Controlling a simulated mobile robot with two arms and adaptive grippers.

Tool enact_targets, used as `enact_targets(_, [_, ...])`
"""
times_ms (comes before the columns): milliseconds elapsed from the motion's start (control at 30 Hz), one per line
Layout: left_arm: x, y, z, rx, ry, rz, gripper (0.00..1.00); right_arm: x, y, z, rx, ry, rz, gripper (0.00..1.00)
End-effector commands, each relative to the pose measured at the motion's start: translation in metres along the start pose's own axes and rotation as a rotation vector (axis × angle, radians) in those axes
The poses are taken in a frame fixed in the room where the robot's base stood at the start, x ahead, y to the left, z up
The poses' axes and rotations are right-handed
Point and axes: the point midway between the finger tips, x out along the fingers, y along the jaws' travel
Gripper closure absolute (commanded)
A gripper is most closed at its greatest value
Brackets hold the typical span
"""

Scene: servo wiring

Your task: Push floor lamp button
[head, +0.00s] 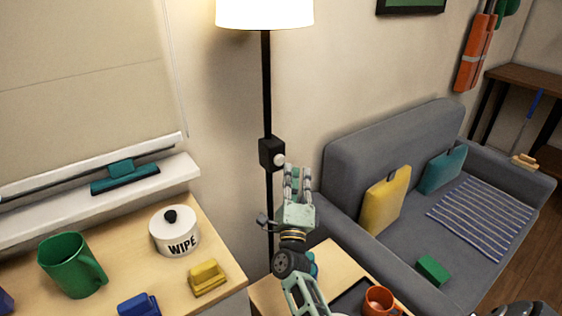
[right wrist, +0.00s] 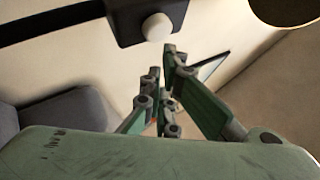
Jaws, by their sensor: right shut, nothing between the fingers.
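The floor lamp has a black pole (head: 266,90) and a lit white shade (head: 264,12). A black box (head: 271,153) on the pole carries a round white button (head: 279,160). In the right wrist view the button (right wrist: 157,27) stands out from the dark box (right wrist: 133,14) near the top. My right gripper (head: 297,170) is shut and empty, with its fingertips just right of and slightly below the button in the head view. In the right wrist view its fingertips (right wrist: 165,60) are close to the button; I cannot tell whether they touch it. My left gripper is not in view.
A wooden counter at left holds a green mug (head: 72,265), a white WIPE canister (head: 174,231) and sponges. A side table with an orange cup (head: 379,300) stands below my right arm. A grey sofa (head: 400,140) with cushions is at right.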

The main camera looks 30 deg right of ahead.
Motion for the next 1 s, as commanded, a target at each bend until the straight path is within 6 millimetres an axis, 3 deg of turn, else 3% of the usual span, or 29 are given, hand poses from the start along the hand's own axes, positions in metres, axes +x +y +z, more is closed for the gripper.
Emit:
enact_targets(500, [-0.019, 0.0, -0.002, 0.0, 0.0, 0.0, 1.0, -0.034, -0.026, -0.024, 0.0, -0.001, 0.0, 1.0])
enact_targets(1000, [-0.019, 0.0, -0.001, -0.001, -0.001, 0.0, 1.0, -0.036, -0.027, -0.026, 0.0, 0.0, 0.0, 1.0])
